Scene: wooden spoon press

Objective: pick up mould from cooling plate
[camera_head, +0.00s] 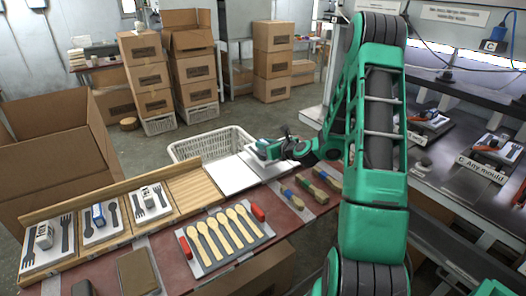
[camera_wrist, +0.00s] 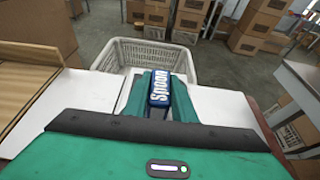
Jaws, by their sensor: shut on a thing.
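My gripper (camera_head: 265,149) is at the far end of the red table, low over a white slab (camera_head: 272,168). In the wrist view its green fingers (camera_wrist: 158,98) are closed on a blue block marked "Spoon" (camera_wrist: 159,87), which looks like the mould's grip. White flat surfaces also show on both sides of the fingers (camera_wrist: 226,106). A bare white plate (camera_head: 230,176) lies just left of the slab. I cannot tell which white surface is the cooling plate, or whether the mould is touching it. The mould's underside is hidden.
A white basket (camera_head: 210,143) stands behind the table. A wooden rack (camera_head: 186,190) holds white trays with dark cutlery (camera_head: 101,222) on the left. Wooden spoons (camera_head: 224,234) lie in front, and brushes (camera_head: 308,192) lie at right. A dark bench (camera_head: 447,150) stands further right.

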